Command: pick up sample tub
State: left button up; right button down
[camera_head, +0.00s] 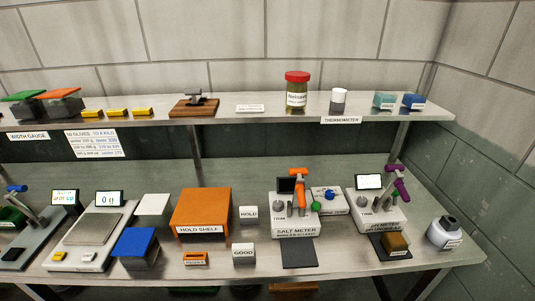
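I cannot tell for sure which container is the sample tub; no readable label says so. A jar with a red lid (297,92) stands upright on the upper shelf. A small grey pot with a white cap (338,101) stands to its right. A rounded white container with a dark top (444,233) stands at the right end of the lower bench. A box with a blue top (136,249) is at the bench front, left of centre. Neither of my grippers is in view, and nothing is seen held.
The lower bench (330,252) holds a scale (89,238), an orange hold shelf (202,212), a salt meter (296,229) and a pH meter (377,217). The upper shelf (230,112) overhangs the bench's back. Bare bench shows between the salt meter's dark pad and the brown block.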

aim_at(395, 242)
jog(key=z, duration=1.3)
